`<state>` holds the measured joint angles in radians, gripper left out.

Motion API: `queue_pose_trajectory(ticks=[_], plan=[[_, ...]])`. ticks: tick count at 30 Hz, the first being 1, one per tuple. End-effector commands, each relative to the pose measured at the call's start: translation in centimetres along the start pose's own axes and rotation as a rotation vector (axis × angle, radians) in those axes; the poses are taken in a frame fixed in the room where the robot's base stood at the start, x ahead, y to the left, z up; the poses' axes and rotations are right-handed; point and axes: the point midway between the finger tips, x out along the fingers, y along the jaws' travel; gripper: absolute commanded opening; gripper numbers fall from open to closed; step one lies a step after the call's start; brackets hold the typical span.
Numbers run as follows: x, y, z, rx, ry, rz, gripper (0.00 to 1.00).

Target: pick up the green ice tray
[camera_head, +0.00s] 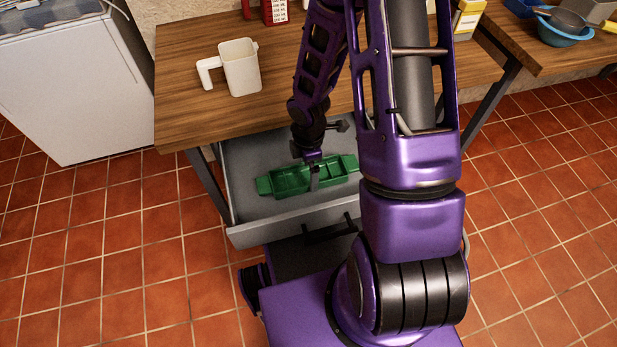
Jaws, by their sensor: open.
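The green ice tray (292,182) lies in an open grey drawer (246,207) under the wooden table. It is long, with handle-like tabs at its ends and several compartments. My gripper (314,184) points down at the middle of the tray, with a finger in front of its near side. The gripper is open. The far finger is hidden or too small to make out, and I cannot tell whether the fingers touch the tray. My arm hides part of the drawer's right side.
A white jug (241,68) stands on the wooden table (185,105) above the drawer, left of my arm. A white appliance (75,90) stands at the left. A blue bowl (562,36) sits at the far right. The tiled floor (110,250) at left is clear.

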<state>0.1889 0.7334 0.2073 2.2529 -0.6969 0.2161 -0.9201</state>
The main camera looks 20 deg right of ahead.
Motion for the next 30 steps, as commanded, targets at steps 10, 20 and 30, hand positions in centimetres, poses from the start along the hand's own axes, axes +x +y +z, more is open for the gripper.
queue_pose_trajectory(ticks=[10, 20, 30], plan=[[1.79, 0.05, 0.0, 0.001, 0.0, 0.002, 1.0], [1.77, 0.03, -0.01, 0.001, 0.0, 0.001, 0.41], [1.0, 0.06, -0.01, 0.002, 0.0, 0.002, 0.34]])
